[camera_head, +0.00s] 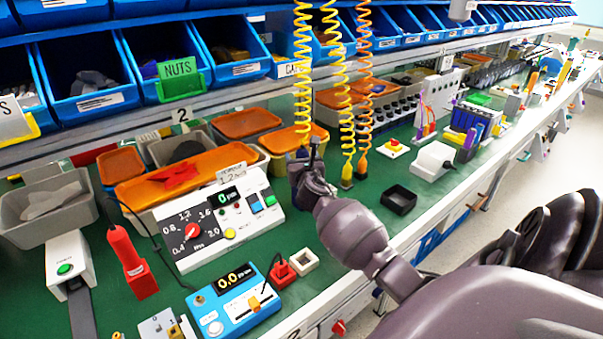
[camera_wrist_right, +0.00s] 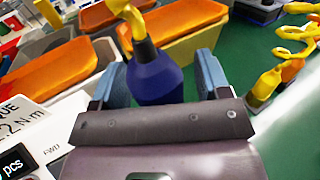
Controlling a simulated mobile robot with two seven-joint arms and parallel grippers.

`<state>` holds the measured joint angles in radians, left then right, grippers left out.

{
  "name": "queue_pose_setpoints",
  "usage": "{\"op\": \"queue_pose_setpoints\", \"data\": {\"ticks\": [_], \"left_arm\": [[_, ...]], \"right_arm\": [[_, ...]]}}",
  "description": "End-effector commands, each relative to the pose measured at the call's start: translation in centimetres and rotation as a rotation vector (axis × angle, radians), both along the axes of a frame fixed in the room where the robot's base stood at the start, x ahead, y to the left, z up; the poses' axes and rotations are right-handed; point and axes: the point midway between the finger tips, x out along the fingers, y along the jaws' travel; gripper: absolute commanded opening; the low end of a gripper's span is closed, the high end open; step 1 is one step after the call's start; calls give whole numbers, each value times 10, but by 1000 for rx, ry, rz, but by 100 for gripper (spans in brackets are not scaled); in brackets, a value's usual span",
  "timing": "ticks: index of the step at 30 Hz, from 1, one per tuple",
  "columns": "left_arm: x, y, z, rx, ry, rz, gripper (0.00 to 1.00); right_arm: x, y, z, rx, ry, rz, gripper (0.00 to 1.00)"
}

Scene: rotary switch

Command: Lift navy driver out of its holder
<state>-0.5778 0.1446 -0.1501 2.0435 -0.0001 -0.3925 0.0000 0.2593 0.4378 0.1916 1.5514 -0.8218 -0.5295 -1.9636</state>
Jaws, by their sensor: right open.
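The navy driver (camera_wrist_right: 158,78) shows in the right wrist view as a dark blue body with a black neck and a yellow cord rising from its top. My right gripper (camera_wrist_right: 163,72) is open, with one blue-grey finger on each side of it. Small gaps seem to show beside the driver; contact is unclear. The driver's lower end and its holder are hidden behind the gripper body. In the head view my right gripper (camera_head: 311,160) is over the bench below a yellow coiled cord (camera_head: 303,70) and mostly hides the driver. My left gripper is not in view.
A white torque panel (camera_head: 232,219) stands left of the gripper, and an orange-lidded bin (camera_head: 296,139) is behind. Two other coiled cords (camera_head: 340,90) (camera_head: 365,90) hang close on the right. A black tray (camera_head: 398,200) sits to the right on the green bench.

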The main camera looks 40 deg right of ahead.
Motion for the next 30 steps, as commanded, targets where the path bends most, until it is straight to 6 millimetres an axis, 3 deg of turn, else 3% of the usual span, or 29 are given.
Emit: {"op": "queue_pose_setpoints", "data": {"ticks": [7,20,30], "left_arm": [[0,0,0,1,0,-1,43],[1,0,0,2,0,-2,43],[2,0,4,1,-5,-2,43]], "right_arm": [[1,-1,0,0,0,0,68],[0,0,0,1,0,0,2],[1,-1,8,-1,-4,0,2]]}}
